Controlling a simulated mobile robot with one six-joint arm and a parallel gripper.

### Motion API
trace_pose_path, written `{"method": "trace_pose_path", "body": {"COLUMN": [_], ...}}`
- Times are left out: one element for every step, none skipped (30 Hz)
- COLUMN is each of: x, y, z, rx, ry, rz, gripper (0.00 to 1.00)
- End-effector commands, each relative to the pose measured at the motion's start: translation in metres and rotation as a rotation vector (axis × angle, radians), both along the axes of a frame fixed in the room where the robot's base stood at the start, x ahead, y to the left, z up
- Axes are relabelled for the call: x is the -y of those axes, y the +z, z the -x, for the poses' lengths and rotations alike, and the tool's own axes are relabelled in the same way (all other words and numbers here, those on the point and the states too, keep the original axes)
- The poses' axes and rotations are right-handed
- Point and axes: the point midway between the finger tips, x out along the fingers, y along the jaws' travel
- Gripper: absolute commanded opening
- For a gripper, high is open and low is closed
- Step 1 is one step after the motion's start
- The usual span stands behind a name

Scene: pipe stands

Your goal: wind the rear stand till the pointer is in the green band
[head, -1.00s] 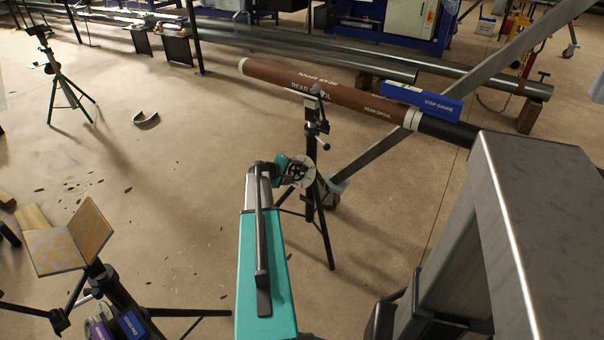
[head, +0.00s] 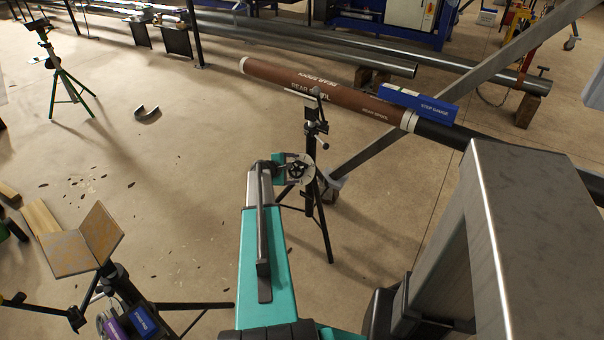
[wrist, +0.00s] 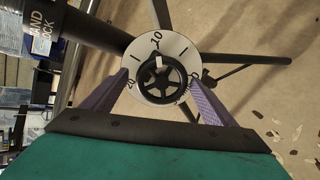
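The rear stand (head: 311,190) is a dark tripod under the brown rear spool (head: 340,92). A white dial plate (head: 308,172) with a dark handwheel is on the stand. In the wrist view, the dial (wrist: 183,50) shows black numbers, including 10 and 20, behind the black spoked handwheel (wrist: 162,80). A small white mark shows near the wheel's top. No green band can be made out. My gripper (wrist: 159,76) has its two purple fingers apart, one on each side of the wheel, with gaps visible. In the head view, my gripper (head: 291,168) is at the dial.
A blue step gauge (head: 418,103) lies by the spool. Another stand with an angled plate (head: 85,240) is at the lower left. The floor between is mostly clear, with a curved metal piece (head: 147,113).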

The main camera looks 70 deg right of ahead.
Motion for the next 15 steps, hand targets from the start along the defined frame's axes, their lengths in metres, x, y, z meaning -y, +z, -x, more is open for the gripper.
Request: {"method": "trace_pose_path", "body": {"x": [-0.001, -0.001, -0.001, -0.001, -0.001, -0.002, -0.003, -0.004, -0.006, -0.007, -0.009, -0.012, -0.014, -0.016, -0.018], "y": [-0.001, -0.001, -0.001, -0.001, -0.001, -0.001, 0.000, 0.001, 0.002, 0.003, 0.004, 0.006, 0.007, 0.009, 0.010], "z": [-0.001, -0.001, -0.001, -0.001, -0.001, -0.001, -0.001, -0.002, -0.002, -0.003, -0.003, -0.004, -0.005, -0.005, -0.006], "rx": [0.001, 0.001, 0.001, 0.002, 0.002, 0.002, 0.003, 0.004, 0.004, 0.004, 0.004, 0.004, 0.004, 0.005, 0.004], "ry": [0.000, 0.000, 0.000, -0.001, -0.001, -0.001, 0.000, -0.001, -0.001, -0.001, -0.001, -0.001, -0.001, -0.001, -0.003], "rz": [-0.001, -0.001, -0.001, -0.001, -0.002, -0.002, -0.002, -0.001, -0.001, -0.001, -0.001, -0.001, -0.001, -0.001, -0.002], "gripper": [0.80, 0.80, 0.80, 0.80, 0.80, 0.80, 0.80, 0.80, 0.80, 0.80, 0.80, 0.80, 0.80, 0.80, 0.80]}}
